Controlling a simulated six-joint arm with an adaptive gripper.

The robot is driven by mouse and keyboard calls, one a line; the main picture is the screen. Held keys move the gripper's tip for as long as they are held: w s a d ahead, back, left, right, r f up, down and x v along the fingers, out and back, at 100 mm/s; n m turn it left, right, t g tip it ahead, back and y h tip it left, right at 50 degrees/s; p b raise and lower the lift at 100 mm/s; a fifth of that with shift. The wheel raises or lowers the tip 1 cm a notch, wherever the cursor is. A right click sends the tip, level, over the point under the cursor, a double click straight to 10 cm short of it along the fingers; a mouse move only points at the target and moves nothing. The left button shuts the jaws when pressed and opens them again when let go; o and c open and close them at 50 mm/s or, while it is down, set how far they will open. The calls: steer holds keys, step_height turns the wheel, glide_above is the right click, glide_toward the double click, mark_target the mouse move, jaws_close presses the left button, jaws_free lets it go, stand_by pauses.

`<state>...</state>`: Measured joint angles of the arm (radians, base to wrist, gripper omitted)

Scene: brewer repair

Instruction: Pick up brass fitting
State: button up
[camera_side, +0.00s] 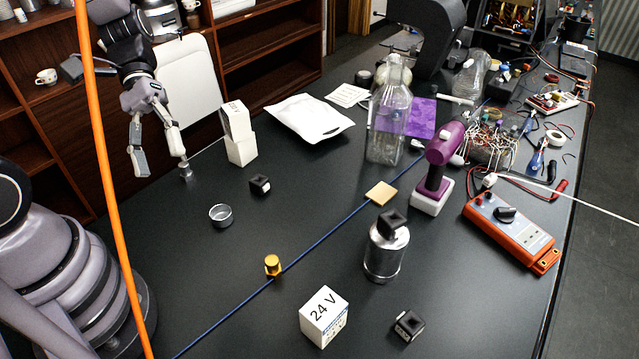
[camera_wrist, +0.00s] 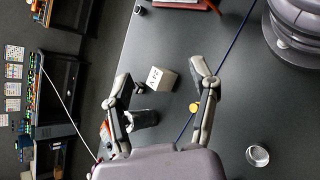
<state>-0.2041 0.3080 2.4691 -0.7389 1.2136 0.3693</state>
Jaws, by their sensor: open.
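The brass fitting (camera_side: 273,266) is a small gold-coloured piece standing on the dark table beside a blue cable. In the wrist view, the fitting (camera_wrist: 194,107) shows just left of the right finger, small and below the fingertips in depth. My gripper (camera_side: 160,165) is at the back left in the side view, well away from the fitting, with its fingers spread and nothing between them. The wrist view also shows the open gripper (camera_wrist: 162,78).
A "24 V" box (camera_side: 322,318), a small black cube (camera_side: 408,325) and a metal canister (camera_side: 385,255) stand around the fitting. A shallow metal dish (camera_side: 220,215) lies behind it. A small metal piece (camera_side: 186,171) is by one fingertip. An orange cable (camera_side: 108,180) hangs in the foreground.

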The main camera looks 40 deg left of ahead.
steer(key=w+d+f+n+t+h, duration=0.25)
steer(key=w+f+n+h, duration=0.25)
steer(key=f+n+h, duration=0.25)
steer(key=n+t, duration=1)
steer(key=n, duration=0.1)
glide_toward(271, 260)
steer(key=shift+w+d+f+m+y, duration=0.15)
steer(key=shift+w+d+y, duration=0.1)
steer(key=shift+d, duration=0.35)
steer(key=shift+w+d+r+m+y, duration=0.1)
steer(key=shift+w+d+y, duration=0.1)
steer(key=shift+d, duration=0.4)
steer(key=shift+w+d, duration=0.15)
steer(key=shift+d, duration=0.35)
steer(key=shift+x, duration=3.25)
jaws_close()
